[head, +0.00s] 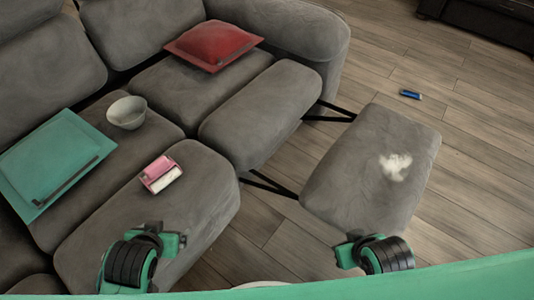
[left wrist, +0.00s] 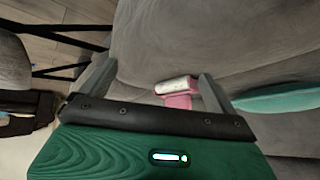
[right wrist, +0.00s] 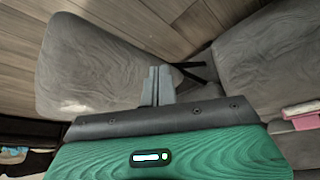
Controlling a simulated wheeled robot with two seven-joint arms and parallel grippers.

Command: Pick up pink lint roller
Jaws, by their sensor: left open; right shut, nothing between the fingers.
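The pink lint roller (head: 158,171), with a white roll, lies on the front grey sofa seat in the head view. In the left wrist view the lint roller (left wrist: 177,99) shows between the fingers, nearer the right one, and further off. My left gripper (head: 165,241) is open and empty, on the near side of the roller and apart from it; its spread fingers show in the left wrist view (left wrist: 156,70). My right gripper (head: 352,250) is near the ottoman's front end. Its fingers are together and empty in the right wrist view (right wrist: 158,72).
A grey bowl (head: 127,113) and a teal cushion (head: 50,160) lie on the sofa left of the roller. A red cushion (head: 215,45) lies further back. A grey ottoman (head: 345,170) bears white fluff (head: 396,166). A blue object (head: 411,94) lies on the wooden floor.

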